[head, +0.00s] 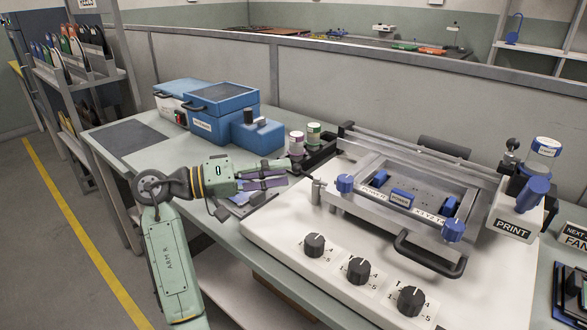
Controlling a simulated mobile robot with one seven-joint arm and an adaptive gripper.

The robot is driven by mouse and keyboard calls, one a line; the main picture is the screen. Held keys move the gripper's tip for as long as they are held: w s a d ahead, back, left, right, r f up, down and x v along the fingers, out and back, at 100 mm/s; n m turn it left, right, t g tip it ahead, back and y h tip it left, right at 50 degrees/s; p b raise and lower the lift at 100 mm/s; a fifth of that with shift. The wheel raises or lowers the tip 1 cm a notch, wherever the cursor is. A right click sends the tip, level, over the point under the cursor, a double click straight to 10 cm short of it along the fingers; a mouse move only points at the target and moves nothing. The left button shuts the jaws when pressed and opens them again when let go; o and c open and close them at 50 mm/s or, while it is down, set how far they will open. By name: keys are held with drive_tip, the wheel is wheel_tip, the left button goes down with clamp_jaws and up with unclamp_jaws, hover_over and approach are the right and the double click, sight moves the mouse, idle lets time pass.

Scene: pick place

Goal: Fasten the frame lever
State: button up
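A metal frame (362,213) sits on the white machine (285,240) at the right. It has a blue knob (344,184) at its left corner and another blue knob (453,230) at its near right corner. A black bar handle (428,256) projects from its front. Which part is the frame lever, and whether it is fastened, I cannot tell. My gripper (288,173) is left of the frame, apart from the knobs, pointing right. Its fingers are spread with nothing seen between them.
Black dials (358,271) stand on the machine's front. Blue boxes (222,110) stand at the back left of the bench. Two small jars (297,143) stand beyond my gripper. A blue-handled PRINT unit (520,205) stands at the right. A dark mat (128,138) lies clear at the left.

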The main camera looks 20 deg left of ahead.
drive_tip(key=v, duration=0.7)
drive_tip(key=shift+s+a, duration=0.2)
